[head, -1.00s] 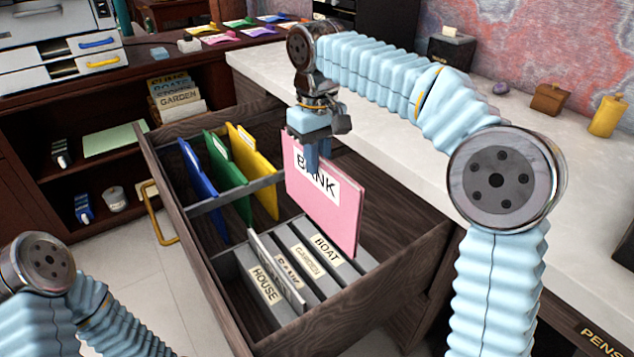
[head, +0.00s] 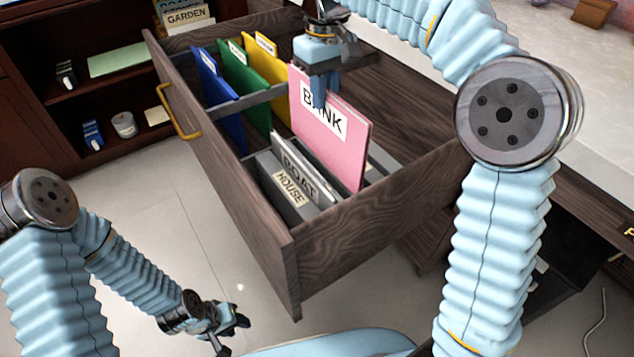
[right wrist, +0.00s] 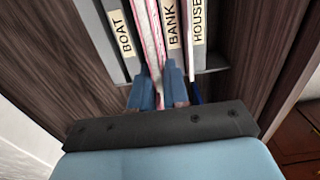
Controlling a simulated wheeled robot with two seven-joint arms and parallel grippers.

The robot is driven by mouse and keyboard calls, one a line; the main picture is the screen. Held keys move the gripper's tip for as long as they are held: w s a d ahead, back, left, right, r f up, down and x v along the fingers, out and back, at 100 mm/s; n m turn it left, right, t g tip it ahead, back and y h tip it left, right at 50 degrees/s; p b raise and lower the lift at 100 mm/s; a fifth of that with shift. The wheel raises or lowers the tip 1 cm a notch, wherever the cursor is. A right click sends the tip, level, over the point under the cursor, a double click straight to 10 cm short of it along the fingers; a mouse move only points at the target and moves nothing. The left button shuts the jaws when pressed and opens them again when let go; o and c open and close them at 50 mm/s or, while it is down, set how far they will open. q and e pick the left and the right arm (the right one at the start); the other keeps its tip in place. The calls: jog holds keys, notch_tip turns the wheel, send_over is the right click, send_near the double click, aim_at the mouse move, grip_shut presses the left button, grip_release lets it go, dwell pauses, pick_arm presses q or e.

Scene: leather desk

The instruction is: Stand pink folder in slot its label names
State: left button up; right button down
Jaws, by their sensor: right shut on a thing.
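The pink folder (head: 335,150), with a white BANK label, is upright over the drawer's label rack (head: 262,172). My right gripper (head: 322,88) is shut on its top edge; in the right wrist view its fingers (right wrist: 158,92) pinch the folder's edge (right wrist: 150,45). There the folder lies between the BOAT label (right wrist: 122,33) and the BANK label (right wrist: 173,24), with HOUSE (right wrist: 197,22) further right. I cannot tell whether its lower edge is inside a slot. HOUSE (head: 291,190) and BOAT labels show in the head view. My left gripper (head: 230,332) is open and empty, low outside the drawer.
The open wooden drawer (head: 370,225) has high walls around the rack. Blue (head: 218,95), green (head: 245,85) and yellow (head: 272,75) folders stand in its back part. A shelf (head: 90,95) is at the left. The floor in front is clear.

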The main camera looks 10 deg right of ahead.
jog(key=b, duration=0.2)
send_over(323, 160)
jog(key=f, duration=0.9)
jog(key=shift+w+d+f, duration=0.15)
jog(key=shift+w+f, duration=0.1)
jog(key=shift+w, duration=0.15)
jog(key=shift+f+b, duration=0.55)
jog(key=shift+f, duration=2.2)
jog(key=shift+f, duration=0.15)
jog(key=c, duration=1.1)
grip_release()
notch_tip(323, 160, up, 12)
jog(key=p, duration=0.3)
